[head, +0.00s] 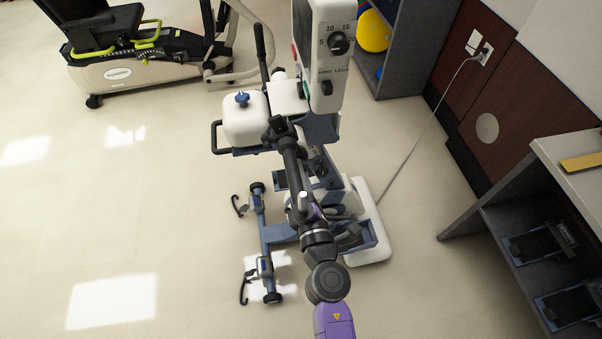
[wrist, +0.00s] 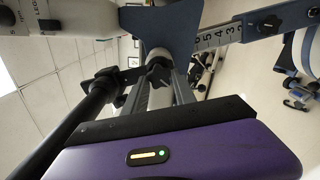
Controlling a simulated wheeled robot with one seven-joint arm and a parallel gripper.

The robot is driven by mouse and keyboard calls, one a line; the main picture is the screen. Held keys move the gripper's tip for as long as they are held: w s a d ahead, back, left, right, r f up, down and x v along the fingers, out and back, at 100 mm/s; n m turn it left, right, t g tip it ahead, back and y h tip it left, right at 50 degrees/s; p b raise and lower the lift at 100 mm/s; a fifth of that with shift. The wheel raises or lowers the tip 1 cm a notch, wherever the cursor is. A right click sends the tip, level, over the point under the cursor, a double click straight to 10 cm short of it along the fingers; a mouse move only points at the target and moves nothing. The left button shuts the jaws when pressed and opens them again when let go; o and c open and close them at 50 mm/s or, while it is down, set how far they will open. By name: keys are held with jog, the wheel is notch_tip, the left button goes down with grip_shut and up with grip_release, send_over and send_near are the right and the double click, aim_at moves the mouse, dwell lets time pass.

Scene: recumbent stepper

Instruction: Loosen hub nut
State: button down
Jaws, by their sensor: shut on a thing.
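The white and blue leg machine (head: 330,130) stands in the middle of the head view. My arm reaches into its lower middle from the bottom. There my gripper (head: 303,199) is small and partly hidden among the machine's parts. In the wrist view the purple gripper body fills the bottom, and my gripper (wrist: 158,78) is shut on a small dark part, which I take for the hub nut (wrist: 158,68). It lies just below a blue plate (wrist: 160,25). The nut's outline and the fingertips are hard to make out.
A black bar (wrist: 85,115) runs close along the left of my gripper, and a numbered rail (wrist: 220,35) lies to the right. A grey shelf unit (head: 555,190) stands at the right and a second exercise machine (head: 140,65) at the upper left. Floor at lower left is clear.

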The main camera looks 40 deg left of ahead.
jog(key=shift+f+n, duration=0.15)
jog(key=shift+n, duration=1.05)
jog(key=c, duration=1)
grip_release()
jog(key=shift+p+v, duration=0.35)
jog(key=shift+v, duration=3.6)
